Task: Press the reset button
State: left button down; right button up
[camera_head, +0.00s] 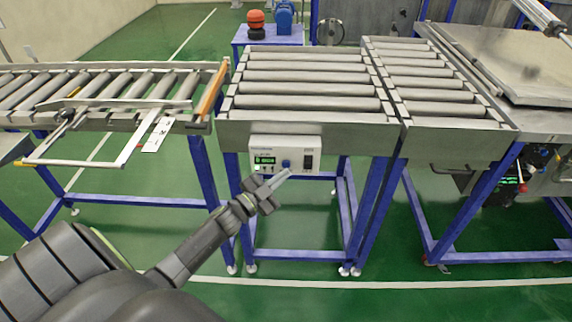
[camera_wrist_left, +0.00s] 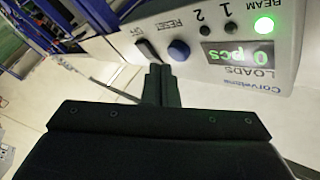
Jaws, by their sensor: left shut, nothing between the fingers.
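The reset button (camera_wrist_left: 179,50) is a round blue knob on the front of a white control box (camera_head: 309,146). In the head view the blue button (camera_head: 286,163) sits low in the middle of the box face. My left gripper (camera_head: 288,173) is shut and empty, its fingertips just below the button. In the left wrist view the shut fingers (camera_wrist_left: 160,72) point at the box, close to the button and the black rocker switch (camera_wrist_left: 147,50). I cannot tell whether the fingertips touch the box. My right gripper is not in view.
The box hangs on the front of a roller conveyor (camera_head: 305,75) with blue legs. Its green display (camera_wrist_left: 243,55) reads "0 pcs", and a green lamp (camera_wrist_left: 264,26) is lit. Another roller conveyor (camera_head: 120,86) stands at the left. Green floor (camera_head: 310,240) is open below the box.

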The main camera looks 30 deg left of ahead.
pick_arm(q)
jog(key=shift+s, duration=0.1)
jog(key=s+d, duration=0.1)
jog(key=s+p, duration=0.1)
jog(key=s+d+p, duration=0.1)
jog(key=s, duration=0.1)
jog(key=shift+s+d, duration=0.1)
jog(key=shift+d, duration=0.25)
dwell(0.9)
jog(key=s+a+f+n+g+y, duration=0.25)
jog(key=s+f, duration=0.25)
jog(key=f, duration=0.5)
jog(key=s+a+f+n+g+y, duration=0.1)
jog(key=s+f+n+g+y, duration=0.2)
jog(key=f, duration=0.6)
jog(key=s+a+f+n+g+y, duration=0.1)
jog(key=s+f+n+g, duration=0.15)
jog(key=s+f, duration=0.55)
jog(key=s+d+f+n+g, duration=0.1)
jog(key=s+d+f+g, duration=0.1)
jog(key=s+f, duration=0.4)
jog(key=s+d+f+n+g, duration=0.1)
jog(key=s+f+g, duration=0.3)
jog(key=s, duration=0.7)
jog(key=s+d+f+g, duration=0.3)
jog(key=s+f, duration=0.4)
jog(key=s, duration=0.2)
jog(key=shift+s+d+f+n+g+h, duration=0.3)
jog(key=shift+s+d+n+g+h, duration=0.05)
jog(key=shift+n+g, duration=0.05)
